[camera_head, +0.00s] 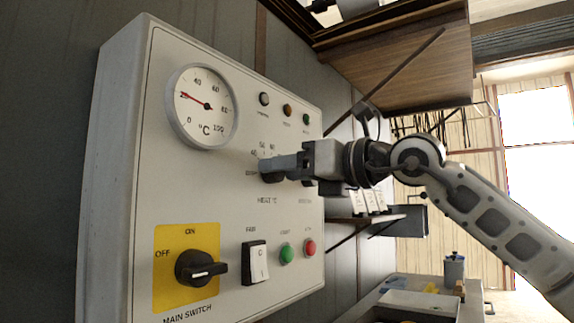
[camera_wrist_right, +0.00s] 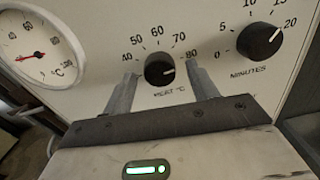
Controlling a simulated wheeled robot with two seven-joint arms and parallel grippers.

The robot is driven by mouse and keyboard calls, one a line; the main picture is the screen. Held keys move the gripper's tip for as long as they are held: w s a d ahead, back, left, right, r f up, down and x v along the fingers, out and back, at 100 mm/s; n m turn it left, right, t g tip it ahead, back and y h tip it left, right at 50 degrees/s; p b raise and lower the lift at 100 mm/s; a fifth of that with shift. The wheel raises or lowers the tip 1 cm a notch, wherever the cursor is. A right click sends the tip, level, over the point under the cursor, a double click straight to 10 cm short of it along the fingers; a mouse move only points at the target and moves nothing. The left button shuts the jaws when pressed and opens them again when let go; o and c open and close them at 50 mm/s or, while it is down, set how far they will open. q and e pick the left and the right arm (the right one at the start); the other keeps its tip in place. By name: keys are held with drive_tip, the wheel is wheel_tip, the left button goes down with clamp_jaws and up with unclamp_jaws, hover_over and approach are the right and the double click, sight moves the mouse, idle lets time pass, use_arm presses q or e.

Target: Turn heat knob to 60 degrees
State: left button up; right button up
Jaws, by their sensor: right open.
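The heat knob (camera_wrist_right: 158,70) is a round black knob under a printed scale from 40 to 80 on the pale control panel (camera_head: 160,110). In the right wrist view its light mark points to the right, toward the 80 side. My right gripper (camera_head: 272,170) is at the panel front, and its arm comes in from the right. In the wrist view its two grey fingers are apart, one on each side of the knob. I cannot tell whether they touch it. In the head view the gripper largely hides the knob. My left gripper is not in view.
A thermometer dial (camera_head: 203,106) has its red needle near 20. A minutes knob (camera_wrist_right: 259,41) stands to the right of the heat knob. The main switch (camera_head: 196,268) sits on a yellow plate, beside a white rocker switch (camera_head: 255,262) and green (camera_head: 287,253) and red (camera_head: 310,247) buttons.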

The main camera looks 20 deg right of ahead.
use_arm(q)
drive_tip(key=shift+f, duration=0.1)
use_arm(e)
drive_tip(key=shift+w+a, duration=0.15)
drive_tip(key=c, duration=1)
